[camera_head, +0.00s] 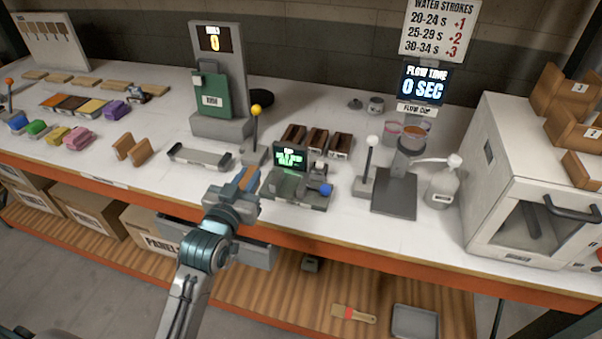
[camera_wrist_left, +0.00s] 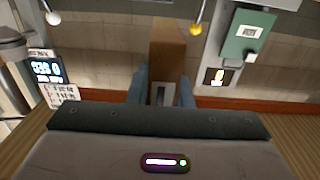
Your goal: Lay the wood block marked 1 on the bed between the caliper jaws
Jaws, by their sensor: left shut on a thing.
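My left gripper (camera_head: 240,190) is shut on a brown wood block (camera_head: 247,178) and holds it up in front of the bench's front edge, left of the caliper device. The left wrist view shows the block (camera_wrist_left: 168,50) standing out between the two fingers (camera_wrist_left: 163,92). A number on the block cannot be read. The caliper device (camera_head: 293,190) has a lit green display (camera_head: 290,157) and a blue knob (camera_head: 326,189). Its bed and jaws are small and partly unclear. The block is apart from the device. My right gripper is not in view.
Behind the caliper device stand several dark holders with brown blocks (camera_head: 317,141). A lever with a yellow ball (camera_head: 256,110) and a grey tray (camera_head: 200,158) are to its left. The flow cup stand (camera_head: 394,190) is to its right.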

